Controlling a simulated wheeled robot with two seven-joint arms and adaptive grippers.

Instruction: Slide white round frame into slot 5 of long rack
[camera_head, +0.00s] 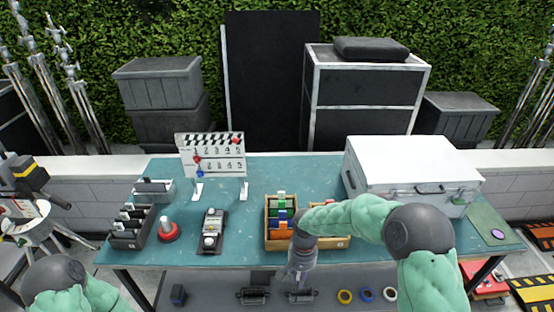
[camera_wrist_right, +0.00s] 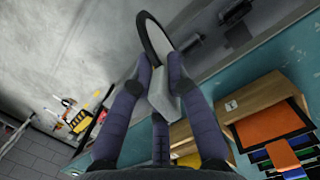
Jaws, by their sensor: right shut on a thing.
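My right gripper (camera_head: 298,275) points down at the front edge of the teal table, in front of the wooden box. In the right wrist view its fingers (camera_wrist_right: 160,85) are shut on the pale grey-white block-shaped tab of the round frame (camera_wrist_right: 166,100). A thin dark curved rim of the frame rises beyond the fingertips; the rest is hidden or out of view. A long dark grey rack (camera_head: 131,243) with several upright dividers stands at the table's left end. Its slot numbers are too small to read. My left gripper is out of view; only its arm shows at lower left.
The wooden box (camera_head: 279,248) holds green, blue and orange frames; my right arm covers part of it. A red button (camera_head: 168,232), a dark device (camera_head: 211,236) and a clapperboard (camera_head: 212,160) stand between it and the rack. A white case (camera_head: 410,165) fills the right.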

